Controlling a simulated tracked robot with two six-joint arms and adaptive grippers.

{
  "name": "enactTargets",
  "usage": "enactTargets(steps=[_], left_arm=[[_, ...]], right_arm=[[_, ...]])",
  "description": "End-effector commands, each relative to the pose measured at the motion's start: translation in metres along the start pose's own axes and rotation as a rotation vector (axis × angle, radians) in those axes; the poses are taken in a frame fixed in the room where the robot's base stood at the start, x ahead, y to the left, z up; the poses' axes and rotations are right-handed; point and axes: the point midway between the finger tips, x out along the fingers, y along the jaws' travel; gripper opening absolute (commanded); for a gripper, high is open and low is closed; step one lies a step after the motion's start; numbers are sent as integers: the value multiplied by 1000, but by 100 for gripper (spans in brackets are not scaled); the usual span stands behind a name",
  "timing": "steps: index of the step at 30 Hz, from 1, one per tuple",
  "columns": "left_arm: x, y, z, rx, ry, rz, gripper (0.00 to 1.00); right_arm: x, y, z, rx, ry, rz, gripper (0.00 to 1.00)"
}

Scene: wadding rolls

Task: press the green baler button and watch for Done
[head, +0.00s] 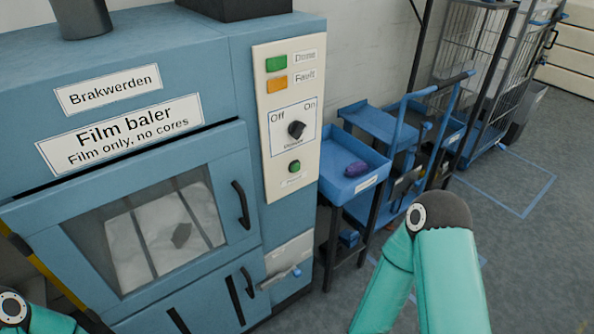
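The blue film baler (225,40) fills the left half of the head view. Its pale control panel (258,110) faces me. The round green button (294,166) is low on the panel, above a small label too blurred to read. The green Done lamp (276,63) is at the top; I cannot tell whether it is lit. Below it is the orange Fault lamp (277,84). A black power knob (296,130) sits between Off and On; its exact setting is unclear. Only teal links of my arms show, at lower right and lower left; neither gripper is in view.
The baler's windowed door (90,235) looks shut, with white material and a grey piece (181,235) behind the glass. A blue trolley (335,180) with a purple item (356,169) stands right of the panel. A wire cage (470,50) is behind. Grey floor is open at right.

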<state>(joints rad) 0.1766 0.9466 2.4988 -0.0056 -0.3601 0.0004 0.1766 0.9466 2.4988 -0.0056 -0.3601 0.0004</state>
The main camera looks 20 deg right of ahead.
Motion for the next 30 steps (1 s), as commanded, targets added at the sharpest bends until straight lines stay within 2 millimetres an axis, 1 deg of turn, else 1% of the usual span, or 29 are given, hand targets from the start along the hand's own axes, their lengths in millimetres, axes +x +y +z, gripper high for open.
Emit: enactTargets(steps=[1,6,30], left_arm=[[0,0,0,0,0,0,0],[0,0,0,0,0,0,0],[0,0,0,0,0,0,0]], right_arm=[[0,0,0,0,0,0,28],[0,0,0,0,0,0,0],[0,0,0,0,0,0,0]])
